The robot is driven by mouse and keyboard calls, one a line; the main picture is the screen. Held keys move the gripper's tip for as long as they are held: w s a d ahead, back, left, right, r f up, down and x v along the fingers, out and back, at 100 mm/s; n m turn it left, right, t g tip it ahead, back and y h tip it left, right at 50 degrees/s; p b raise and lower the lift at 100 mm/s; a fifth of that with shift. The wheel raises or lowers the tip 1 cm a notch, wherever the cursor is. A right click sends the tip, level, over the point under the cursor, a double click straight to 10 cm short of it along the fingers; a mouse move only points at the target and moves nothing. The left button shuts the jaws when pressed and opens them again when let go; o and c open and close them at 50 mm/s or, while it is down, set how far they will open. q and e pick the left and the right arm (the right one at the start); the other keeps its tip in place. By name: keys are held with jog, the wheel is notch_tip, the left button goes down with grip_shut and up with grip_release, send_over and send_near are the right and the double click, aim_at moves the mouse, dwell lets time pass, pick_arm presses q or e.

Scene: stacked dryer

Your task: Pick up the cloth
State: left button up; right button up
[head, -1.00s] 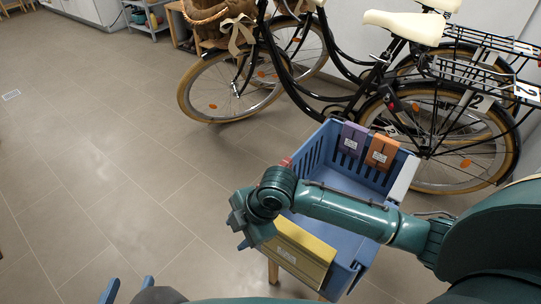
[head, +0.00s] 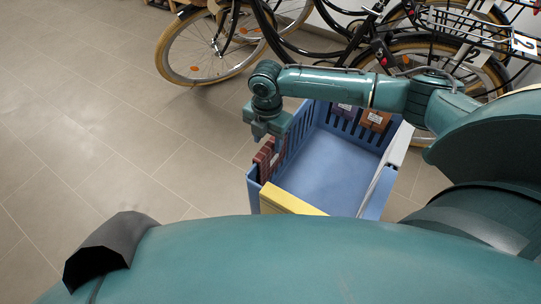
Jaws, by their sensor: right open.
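No cloth can be made out in the head view. My right gripper (head: 268,134) is open and points down near the back left wall of a blue crate (head: 376,205), close to a dark red piece (head: 266,158) on that wall. It holds nothing that I can see. My right arm crosses over the crate's back edge and hides part of it. The visible part of the crate's inside looks bare. My left gripper is not in view.
A yellow piece (head: 289,202) is on the crate's near edge. Bicycles (head: 210,45) stand behind the crate. The tiled floor (head: 90,140) at left is clear.

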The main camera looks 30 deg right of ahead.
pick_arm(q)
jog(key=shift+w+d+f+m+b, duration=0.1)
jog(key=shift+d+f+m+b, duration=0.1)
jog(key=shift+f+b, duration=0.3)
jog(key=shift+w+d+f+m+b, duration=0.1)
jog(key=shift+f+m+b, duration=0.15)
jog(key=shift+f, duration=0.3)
pick_arm(e)
notch_tip(320, 180, down, 7)
jog(key=shift+s+d+r, duration=0.2)
jog(key=shift+d, duration=0.15)
jog(key=c, duration=0.3)
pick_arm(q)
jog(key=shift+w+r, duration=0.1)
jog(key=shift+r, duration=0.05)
pick_arm(e)
grip_shut()
